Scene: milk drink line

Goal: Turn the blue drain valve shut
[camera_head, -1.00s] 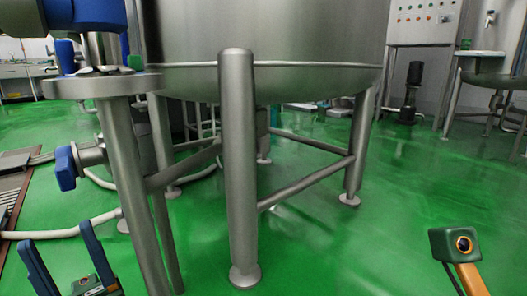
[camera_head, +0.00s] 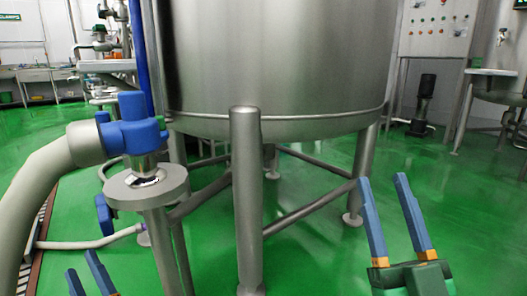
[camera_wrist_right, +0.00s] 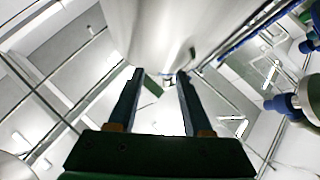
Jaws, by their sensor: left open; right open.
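A small blue valve handle (camera_head: 104,213) sits low at the left, partly behind a steel post's round flange. A larger blue valve body (camera_head: 138,132) stands above that flange, joined to a thick pale hose. I cannot tell for sure which is the drain valve. My left gripper (camera_head: 84,264) shows only its blue fingertips at the bottom left edge, open, below and apart from the low handle. My right gripper (camera_head: 383,181) is open and empty at the right, fingers pointing up, far from both valves. Its fingers (camera_wrist_right: 159,74) also show apart in the right wrist view.
A large steel tank (camera_head: 275,70) on legs fills the middle. A front leg (camera_head: 247,200) stands between my grippers. The thick hose (camera_head: 30,195) curves down the left edge. Green floor (camera_head: 320,250) is open between the front leg and my right gripper.

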